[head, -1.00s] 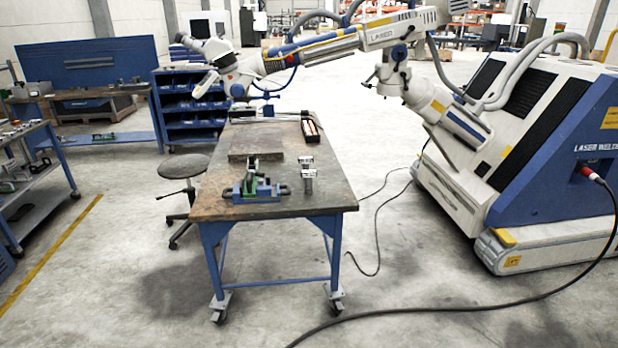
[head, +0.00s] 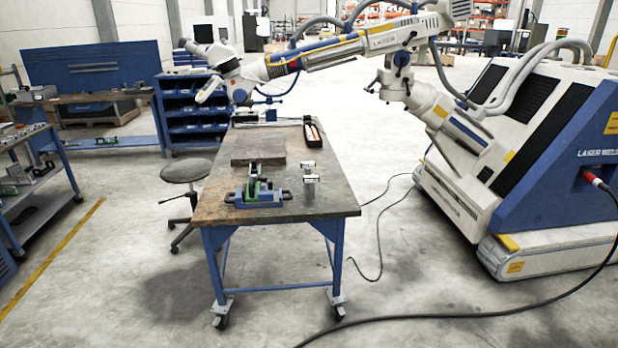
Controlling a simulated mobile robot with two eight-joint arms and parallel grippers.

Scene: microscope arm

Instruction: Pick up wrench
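I cannot make out a wrench for certain in the head view. The worktable (head: 330,200) has a worn brown top and blue legs on casters. A blue and green vise (head: 257,190) sits near its front edge. Two small metal pieces (head: 309,187) stand to the right of the vise. Thin items at the table's far end are too small to identify. Neither of my grippers is in view.
A large laser welder (head: 540,150) stands on the right, its arm (head: 345,48) reaching over the table's far end. A stool (head: 187,171) stands left of the table. A cart (head: 40,170) is at far left. A black cable (head: 470,312) crosses the open floor in front.

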